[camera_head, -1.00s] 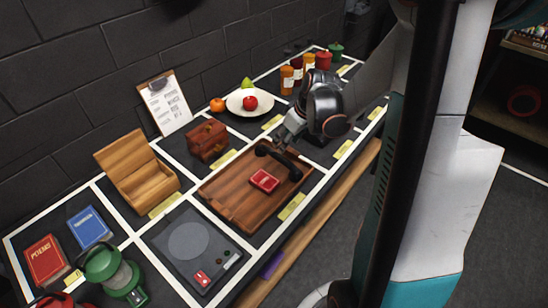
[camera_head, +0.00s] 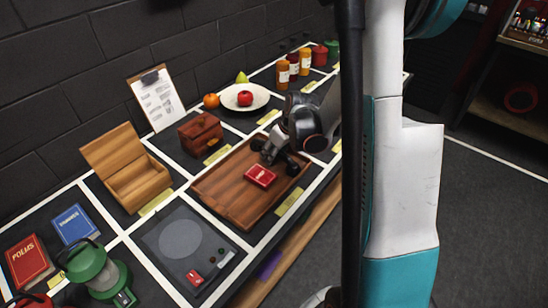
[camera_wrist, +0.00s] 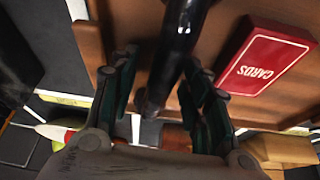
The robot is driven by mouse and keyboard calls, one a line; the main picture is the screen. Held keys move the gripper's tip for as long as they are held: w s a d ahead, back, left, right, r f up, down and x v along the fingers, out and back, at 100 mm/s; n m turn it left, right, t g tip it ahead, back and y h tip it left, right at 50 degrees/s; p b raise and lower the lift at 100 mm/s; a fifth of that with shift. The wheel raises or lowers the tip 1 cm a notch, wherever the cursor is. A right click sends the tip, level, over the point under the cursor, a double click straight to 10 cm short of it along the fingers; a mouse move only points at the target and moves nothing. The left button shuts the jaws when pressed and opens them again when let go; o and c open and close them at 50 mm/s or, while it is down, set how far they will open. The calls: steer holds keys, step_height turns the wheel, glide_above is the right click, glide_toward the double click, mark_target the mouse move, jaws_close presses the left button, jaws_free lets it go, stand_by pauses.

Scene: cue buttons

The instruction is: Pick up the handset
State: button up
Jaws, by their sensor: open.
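The black handset (camera_wrist: 182,35) lies on the brown wooden tray (camera_wrist: 225,40). In the head view my gripper (camera_head: 277,152) is low over the tray's far right part and hides much of the handset (camera_head: 292,168). In the wrist view my gripper (camera_wrist: 163,92) is open, with one pair of fingers on each side of the handset. I cannot tell whether the fingers touch it.
A red card box (camera_head: 260,176) lies on the tray close to the gripper; it also shows in the wrist view (camera_wrist: 262,60).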

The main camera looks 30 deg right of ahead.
jaws_close()
steer(key=shift+r, duration=0.15)
